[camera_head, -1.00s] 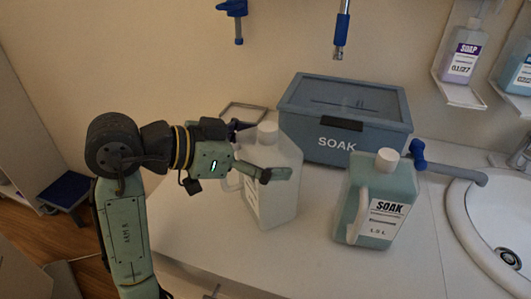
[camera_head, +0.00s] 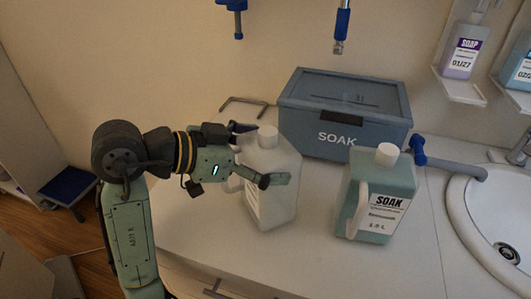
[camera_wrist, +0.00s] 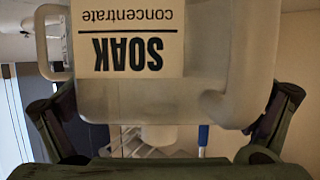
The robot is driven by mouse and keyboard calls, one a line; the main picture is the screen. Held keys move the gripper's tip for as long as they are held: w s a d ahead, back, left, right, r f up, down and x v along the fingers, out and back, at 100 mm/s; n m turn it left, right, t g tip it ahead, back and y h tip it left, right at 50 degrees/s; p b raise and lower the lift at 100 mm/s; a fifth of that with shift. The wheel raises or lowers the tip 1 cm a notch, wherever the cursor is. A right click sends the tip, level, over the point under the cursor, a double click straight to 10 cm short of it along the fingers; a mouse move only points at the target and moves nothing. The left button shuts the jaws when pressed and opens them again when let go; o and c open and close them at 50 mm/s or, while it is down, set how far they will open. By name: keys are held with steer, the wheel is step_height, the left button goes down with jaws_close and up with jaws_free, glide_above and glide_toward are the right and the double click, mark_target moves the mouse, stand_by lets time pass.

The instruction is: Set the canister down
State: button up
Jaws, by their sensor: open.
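The pale translucent canister (camera_head: 277,195) with a white cap appears to stand upright on the white counter (camera_head: 205,240), left of centre. Its base looks level with the countertop. My gripper (camera_head: 268,154) comes from the left with its fingers on either side of the canister's upper body, below the cap. The jaws are open. In the wrist view the canister (camera_wrist: 205,95) fills the space between the fingers of my gripper (camera_wrist: 162,108), with gaps at the sides. Its "SOAK concentrate" label reads upside down there. The far finger is partly hidden in the head view.
A teal SOAK canister (camera_head: 397,178) stands to the right. A blue-grey lidded SOAK box (camera_head: 300,120) is behind, and a wire frame (camera_head: 248,99) lies back left. A sink (camera_head: 465,215) is at the far right. The counter's front left is bare.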

steer(key=shift+r, duration=0.3)
steer(key=b+v, duration=0.2)
steer(key=v, duration=1)
